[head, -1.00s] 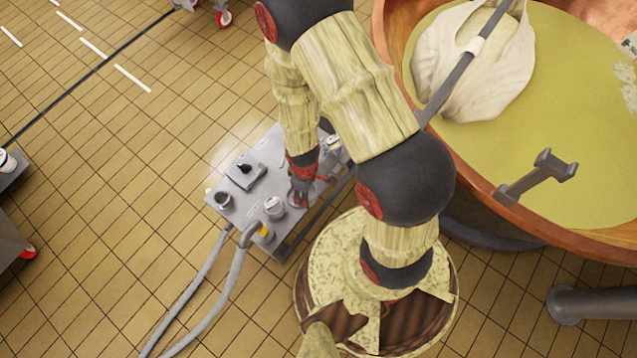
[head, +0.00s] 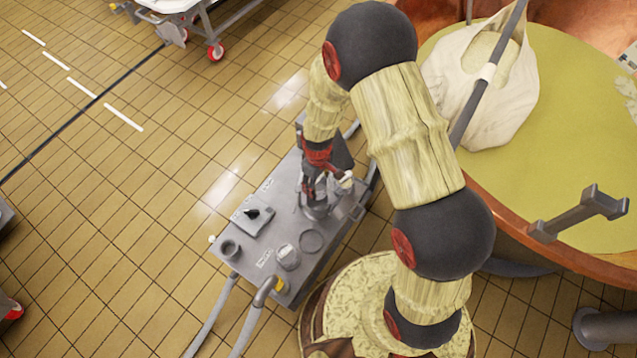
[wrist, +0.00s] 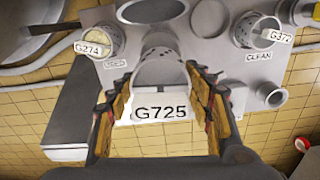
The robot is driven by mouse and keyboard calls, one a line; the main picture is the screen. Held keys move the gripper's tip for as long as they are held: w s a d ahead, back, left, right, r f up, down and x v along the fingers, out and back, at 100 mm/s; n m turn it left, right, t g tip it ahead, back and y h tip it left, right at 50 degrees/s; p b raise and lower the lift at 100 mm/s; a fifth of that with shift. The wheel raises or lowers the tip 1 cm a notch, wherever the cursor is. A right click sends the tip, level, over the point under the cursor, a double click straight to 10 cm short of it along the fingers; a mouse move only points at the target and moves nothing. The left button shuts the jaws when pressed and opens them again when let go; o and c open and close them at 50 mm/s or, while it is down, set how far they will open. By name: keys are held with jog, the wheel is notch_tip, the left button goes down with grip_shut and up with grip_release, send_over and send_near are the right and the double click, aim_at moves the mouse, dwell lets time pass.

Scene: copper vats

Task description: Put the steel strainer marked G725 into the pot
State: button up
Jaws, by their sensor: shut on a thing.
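My gripper (head: 315,188) is shut on the steel strainer marked G725 (wrist: 160,73). In the wrist view its white label sits between my two fingers; part of its side is hidden by them. In the head view the strainer (head: 316,212) hangs below my fingers over the grey station top, apparently raised, its gap above the top unclear.
The strainer G372 (wrist: 258,31) stands by a CLEAN label, and the strainer G274 (wrist: 100,40) by another label. A black-knobbed box (head: 252,214) is beside the cup. Hoses leave the front; a copper vat (head: 510,212) is right.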

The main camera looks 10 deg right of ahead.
jog(key=shift+f+b, duration=1.65)
jog(key=shift+f, duration=0.8)
jog(key=shift+f+b, duration=1.6)
jog(key=shift+f, duration=1)
jog(key=shift+f, duration=0.2)
